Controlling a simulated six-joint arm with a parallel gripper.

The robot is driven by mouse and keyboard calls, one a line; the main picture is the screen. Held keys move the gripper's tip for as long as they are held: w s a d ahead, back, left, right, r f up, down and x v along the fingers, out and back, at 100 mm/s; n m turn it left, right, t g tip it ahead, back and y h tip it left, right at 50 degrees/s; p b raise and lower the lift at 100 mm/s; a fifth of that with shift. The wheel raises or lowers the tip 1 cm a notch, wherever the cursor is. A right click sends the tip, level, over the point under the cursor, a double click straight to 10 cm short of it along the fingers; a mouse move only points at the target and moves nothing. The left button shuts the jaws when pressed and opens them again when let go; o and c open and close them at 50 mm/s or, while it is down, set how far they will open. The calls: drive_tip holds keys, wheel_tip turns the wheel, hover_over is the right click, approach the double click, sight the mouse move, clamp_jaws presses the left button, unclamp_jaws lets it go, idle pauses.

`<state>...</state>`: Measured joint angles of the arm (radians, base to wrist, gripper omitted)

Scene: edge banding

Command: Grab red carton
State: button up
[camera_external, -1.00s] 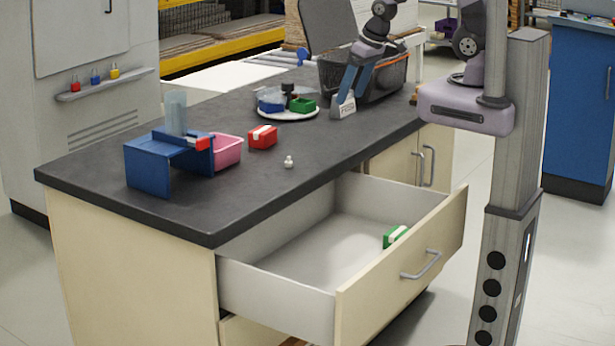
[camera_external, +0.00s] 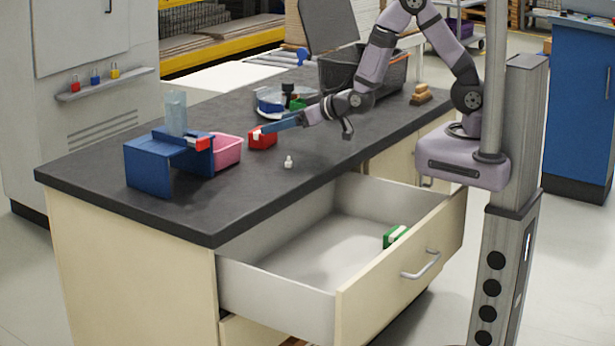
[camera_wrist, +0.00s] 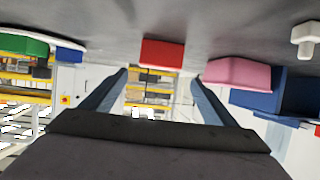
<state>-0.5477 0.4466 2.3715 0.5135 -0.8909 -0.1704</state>
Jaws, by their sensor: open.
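The red carton (camera_external: 264,142) with a white band sits on the dark countertop, right of the pink bin. My gripper (camera_external: 272,128) reaches in low from the right, its blue fingers pointing left at the carton and partly overlapping its top edge in the external view. In the wrist view the red carton (camera_wrist: 163,53) lies ahead, between the two spread fingertips (camera_wrist: 160,75). The picture there appears upside down, with the countertop at the top. The jaws are open with nothing held; whether a finger touches the carton cannot be told.
A pink bin (camera_external: 228,150) and a blue stand (camera_external: 150,165) are left of the carton. A small white piece (camera_external: 289,162) stands in front. A round white tray (camera_external: 268,112) with blue and green items is behind. The open drawer (camera_external: 320,250) holds a green carton (camera_external: 395,236).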

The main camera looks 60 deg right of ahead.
sight(256, 140)
drive_tip(key=shift+f+p+x, duration=0.15)
drive_tip(key=shift+p+x, duration=0.2)
drive_tip(key=shift+x, duration=1.45)
drive_tip(key=shift+f+p+x, duration=0.15)
drive_tip(key=shift+p+x, duration=0.2)
drive_tip(key=shift+x, duration=1.4)
drive_tip(key=shift+s+d, duration=0.1)
drive_tip(key=c, duration=1.1)
